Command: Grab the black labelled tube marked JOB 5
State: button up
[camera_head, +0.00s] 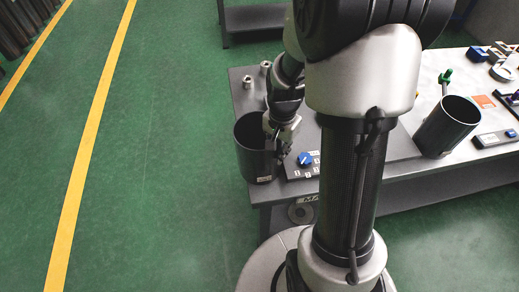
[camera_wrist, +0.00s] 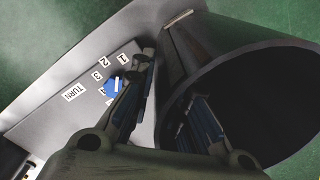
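A wide black tube (camera_head: 250,158) is at the left front corner of the table, with a small pale label low on its side whose text I cannot read. In the wrist view the open tube (camera_wrist: 262,62) fills the right side. My gripper (camera_head: 281,132) is at its right rim. In the wrist view my gripper (camera_wrist: 172,92) straddles the tube wall, one finger outside and one inside the mouth. The fingers look apart, with the wall between them. A second black tube (camera_head: 440,130) leans on the table's right part, with a pale label near its base, also unreadable.
A grey panel with a blue knob (camera_head: 305,159) and number labels lies right beside the left tube; the knob (camera_wrist: 112,86) also shows in the wrist view. Small metal fittings (camera_head: 248,82) stand behind. A green-handled item (camera_head: 445,78) is near the second tube. Green floor is clear left.

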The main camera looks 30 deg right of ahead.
grip_shut()
jog(key=shift+w, duration=0.2)
dwell(0.6)
jog(key=shift+r, duration=0.1)
notch_tip(320, 180, up, 20)
jog(key=p, duration=0.5)
